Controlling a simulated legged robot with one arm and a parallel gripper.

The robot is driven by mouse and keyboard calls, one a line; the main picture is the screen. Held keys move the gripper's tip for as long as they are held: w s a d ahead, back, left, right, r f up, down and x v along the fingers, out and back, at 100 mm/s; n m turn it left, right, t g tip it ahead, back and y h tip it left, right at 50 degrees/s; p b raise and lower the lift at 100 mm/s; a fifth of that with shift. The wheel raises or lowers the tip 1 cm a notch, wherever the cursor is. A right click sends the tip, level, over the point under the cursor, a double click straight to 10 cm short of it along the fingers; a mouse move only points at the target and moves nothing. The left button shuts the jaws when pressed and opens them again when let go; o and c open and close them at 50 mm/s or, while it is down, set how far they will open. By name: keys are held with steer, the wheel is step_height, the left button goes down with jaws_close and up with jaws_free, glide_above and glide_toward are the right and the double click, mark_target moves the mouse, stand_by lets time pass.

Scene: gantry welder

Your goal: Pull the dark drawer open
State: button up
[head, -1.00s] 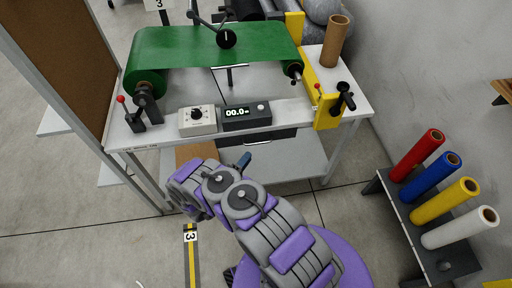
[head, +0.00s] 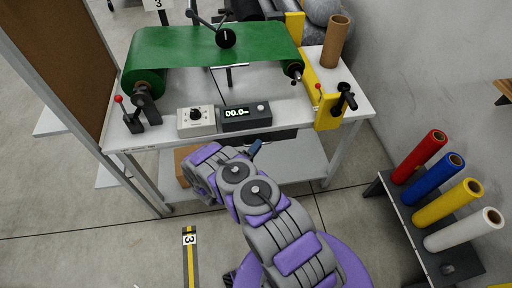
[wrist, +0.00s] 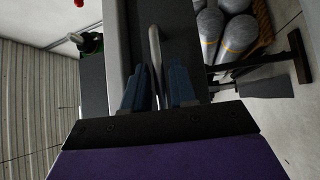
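The dark drawer (head: 286,134) sits under the front edge of the workbench in the head view, partly hidden by my arm. In the wrist view its dark front (wrist: 181,35) fills the middle, with a pale grey bar handle (wrist: 154,45) running up the picture. My gripper (wrist: 157,75) has its two blue fingers on either side of the handle, with narrow gaps showing near the tips. Contact with the handle is not clear. In the head view the blue fingers (head: 254,148) show just below the bench edge. The drawer looks shut, though my arm hides much of it.
The workbench (head: 270,95) carries a green roll, a dial box (head: 196,121) and a display reading 00.0 (head: 246,116). A lower shelf (head: 300,162) lies under it. A dark rack (head: 405,215) with coloured rolls stands at right.

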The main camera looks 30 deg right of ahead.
jaws_close()
steer(key=shift+s, duration=0.15)
